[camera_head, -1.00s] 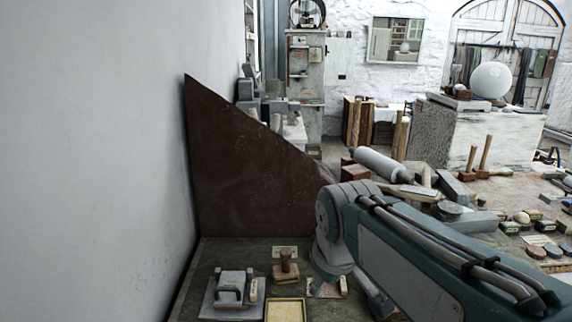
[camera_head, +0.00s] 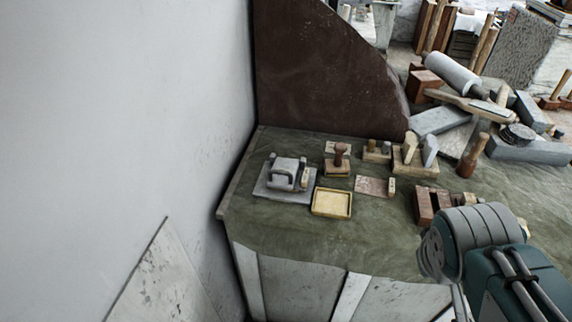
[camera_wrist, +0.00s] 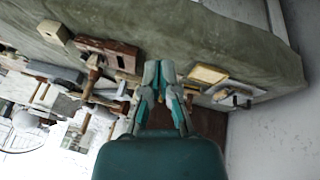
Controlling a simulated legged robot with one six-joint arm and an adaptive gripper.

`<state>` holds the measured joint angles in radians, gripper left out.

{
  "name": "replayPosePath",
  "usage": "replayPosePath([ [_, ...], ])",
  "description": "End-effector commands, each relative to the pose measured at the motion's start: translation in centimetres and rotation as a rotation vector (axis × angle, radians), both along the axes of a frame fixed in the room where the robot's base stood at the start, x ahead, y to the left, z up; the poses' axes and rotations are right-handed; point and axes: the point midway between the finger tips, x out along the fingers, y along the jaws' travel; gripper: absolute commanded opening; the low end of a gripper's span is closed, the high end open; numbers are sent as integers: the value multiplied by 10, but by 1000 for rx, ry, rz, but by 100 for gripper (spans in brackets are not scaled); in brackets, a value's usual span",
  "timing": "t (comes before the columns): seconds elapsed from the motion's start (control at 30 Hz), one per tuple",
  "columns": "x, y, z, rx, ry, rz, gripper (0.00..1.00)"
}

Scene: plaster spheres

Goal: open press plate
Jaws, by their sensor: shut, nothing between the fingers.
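The press plate appears to be the grey slab with a grey handled block (camera_head: 285,178) on it, at the left end of the green-covered table (camera_head: 300,228). It looks closed, the block lying flat on the slab. A small pale tag-like piece stands at its right side. In the wrist view, which is turned over, the press plate (camera_wrist: 236,94) is small and to the right of my gripper (camera_wrist: 160,68). My gripper is shut and empty, its fingertips together, apart from the plate. In the head view only my arm shows, at lower right; the fingers are hidden.
A yellow tray (camera_head: 332,203) sits just right of the press plate. A wooden stamp (camera_head: 338,160) stands behind the tray. A dark brown panel (camera_head: 325,75) rises at the back, a white wall at left. A reddish-brown block (camera_head: 430,203) lies near my arm.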

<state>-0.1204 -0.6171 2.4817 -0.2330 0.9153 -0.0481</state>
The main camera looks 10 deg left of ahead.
Motion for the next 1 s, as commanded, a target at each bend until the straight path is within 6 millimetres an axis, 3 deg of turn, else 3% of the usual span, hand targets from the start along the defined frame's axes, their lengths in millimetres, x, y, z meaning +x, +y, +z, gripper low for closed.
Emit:
replayPosePath([
  [0.17,34,7,-24,-374,144,364,0],
  [0.37,81,40,-41,-797,229,791,0],
  [0.47,103,71,-50,-1014,242,1012,0],
  [0.67,134,162,-76,-1456,201,1454,0],
  [0.83,132,249,-105,-1800,96,1776,0],
  [0.9,127,274,-115,-1897,53,1862,0],
  [1.0,121,294,-123,-1977,10,1929,0],
])
